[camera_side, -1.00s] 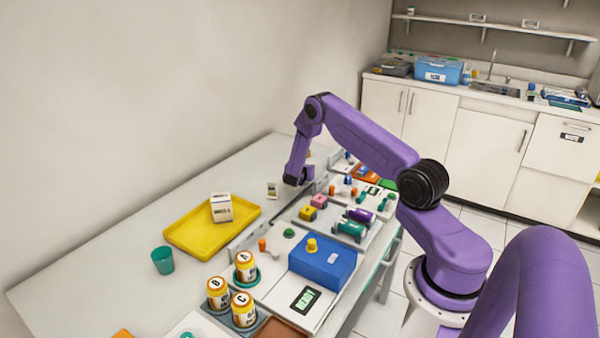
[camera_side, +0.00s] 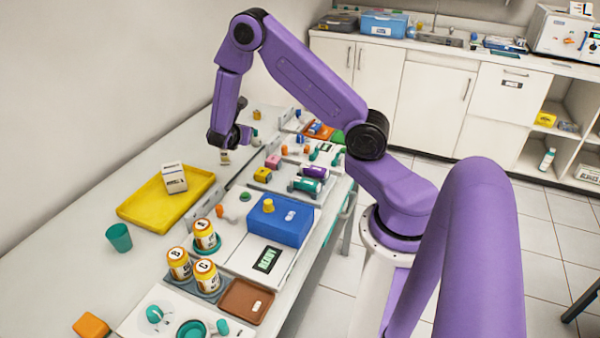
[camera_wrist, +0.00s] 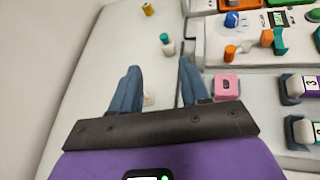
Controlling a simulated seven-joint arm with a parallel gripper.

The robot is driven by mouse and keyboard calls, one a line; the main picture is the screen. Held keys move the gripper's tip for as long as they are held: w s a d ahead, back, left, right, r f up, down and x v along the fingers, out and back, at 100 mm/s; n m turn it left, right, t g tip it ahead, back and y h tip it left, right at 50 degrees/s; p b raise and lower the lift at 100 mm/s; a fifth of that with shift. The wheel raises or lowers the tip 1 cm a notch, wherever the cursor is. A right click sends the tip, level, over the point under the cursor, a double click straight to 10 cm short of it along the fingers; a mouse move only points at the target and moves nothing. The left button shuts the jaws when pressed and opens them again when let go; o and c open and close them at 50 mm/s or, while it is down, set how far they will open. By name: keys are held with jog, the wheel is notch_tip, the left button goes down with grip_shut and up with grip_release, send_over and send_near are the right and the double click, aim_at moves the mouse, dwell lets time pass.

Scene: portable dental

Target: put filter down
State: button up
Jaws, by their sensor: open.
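My gripper (camera_side: 232,140) is open over the grey-white table, pointing down. In the wrist view its two blue-grey fingers (camera_wrist: 158,64) are spread apart, with nothing visibly clamped between them. A small pale item with a dark mark (camera_side: 225,157) stands on the table just below the gripper in the side view; a pale patch (camera_wrist: 148,100) shows between the fingers in the wrist view, partly hidden by the gripper. I cannot tell for certain which thing is the filter. A small green-and-white piece (camera_wrist: 166,43) stands beyond the fingertips.
A yellow tray (camera_side: 137,208) holds a white box (camera_side: 174,178). A teal cup (camera_side: 119,238) stands beside it. Modules with a blue box (camera_side: 281,220), labelled jars (camera_side: 180,263) and a pink block (camera_wrist: 227,86) line the right. The table left of the gripper is clear.

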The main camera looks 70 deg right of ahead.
jog(key=s+a+r+m+g+y, duration=0.1)
jog(key=s+a+r+m+y, duration=0.25)
jog(key=s+a, duration=0.35)
jog(key=s+a+r+m+y, duration=0.2)
jog(key=s+a+r, duration=0.3)
jog(key=a, duration=0.4)
jog(key=s+a+r+g+y, duration=0.1)
jog(key=s+a+y, duration=0.2)
jog(key=s, duration=0.7)
jog(key=s+a+r+m+g+y, duration=0.1)
jog(key=s+a+g+y, duration=0.1)
jog(key=s+a+y, duration=0.2)
jog(key=s+a, duration=0.3)
jog(key=s, duration=0.4)
jog(key=shift+s+a, duration=0.25)
jog(key=shift+a, duration=0.05)
jog(key=shift+m, duration=0.25)
